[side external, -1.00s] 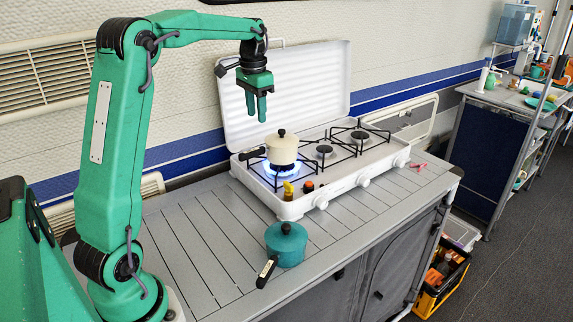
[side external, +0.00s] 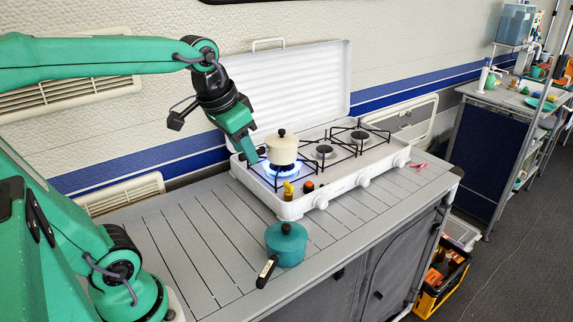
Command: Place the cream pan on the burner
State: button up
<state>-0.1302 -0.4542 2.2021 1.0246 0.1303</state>
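The cream pan (side external: 282,151), with a dark lid knob, sits upright on the lit left burner (side external: 268,171) of the white stove (side external: 325,196). Blue flame shows under it. Its dark handle points left toward my gripper (side external: 250,157), which is tilted down and to the right. The fingertips are at the handle and hide most of it. The fingers overlap in this view, so I cannot tell whether they are open or closed on the handle.
A teal pot (side external: 287,245) with a dark handle stands on the slatted counter (side external: 195,240) in front of the stove. The middle burner (side external: 324,152) and right burner (side external: 360,135) are empty. The raised stove lid (side external: 300,85) stands behind. The counter left of the stove is clear.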

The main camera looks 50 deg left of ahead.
jog(key=s+d+f+t, duration=0.1)
jog(key=s+d+f, duration=0.2)
jog(key=s, duration=0.3)
jog(key=shift+s+d+f+h, duration=0.15)
jog(key=shift+d+f+h, duration=0.2)
jog(key=shift+f, duration=0.2)
dwell(0.7)
